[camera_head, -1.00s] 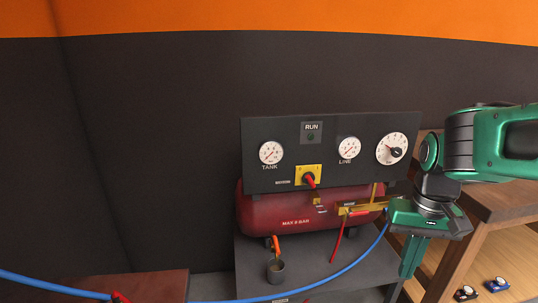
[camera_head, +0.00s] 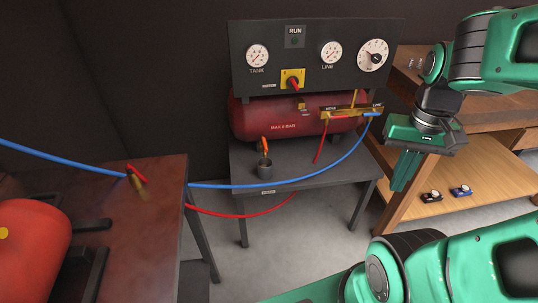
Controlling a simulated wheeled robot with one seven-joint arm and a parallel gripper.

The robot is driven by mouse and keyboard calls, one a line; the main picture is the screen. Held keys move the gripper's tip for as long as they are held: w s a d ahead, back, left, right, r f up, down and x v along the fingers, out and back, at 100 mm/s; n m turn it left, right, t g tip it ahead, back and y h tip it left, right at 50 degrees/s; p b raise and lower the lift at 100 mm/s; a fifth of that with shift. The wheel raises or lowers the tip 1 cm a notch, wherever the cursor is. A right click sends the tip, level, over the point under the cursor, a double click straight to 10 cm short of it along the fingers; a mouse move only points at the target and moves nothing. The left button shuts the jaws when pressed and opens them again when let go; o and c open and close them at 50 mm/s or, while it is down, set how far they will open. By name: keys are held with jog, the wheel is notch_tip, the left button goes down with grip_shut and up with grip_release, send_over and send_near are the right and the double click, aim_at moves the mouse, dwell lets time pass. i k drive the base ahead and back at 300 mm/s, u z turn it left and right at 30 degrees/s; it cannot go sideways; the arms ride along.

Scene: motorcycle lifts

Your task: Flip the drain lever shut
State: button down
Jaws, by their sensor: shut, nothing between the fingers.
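The dark red tank (camera_head: 280,122) of the compressor stands on a grey stand. Under its left end a small orange lever (camera_head: 265,146) hangs down, most likely the drain lever. It points nearly straight down over a small dark cup (camera_head: 264,169). My gripper (camera_head: 400,186) is at the right, fingers pointing down, shut and empty. It is well to the right of the orange lever and apart from it.
The panel above the tank has gauges and a yellow switch plate (camera_head: 292,80) with a red knob. A brass manifold (camera_head: 350,112) sits at the tank's right. A blue hose (camera_head: 270,184) loops in front. A wooden bench (camera_head: 480,160) is at right; a brown table (camera_head: 150,220) at left.

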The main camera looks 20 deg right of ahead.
aim_at(263, 140)
jog(key=k, duration=0.9)
jog(key=z, duration=0.3)
jog(key=i, duration=2)
jog(key=u, duration=0.5)
jog(key=k, duration=0.45)
jog(key=i, duration=0.5)
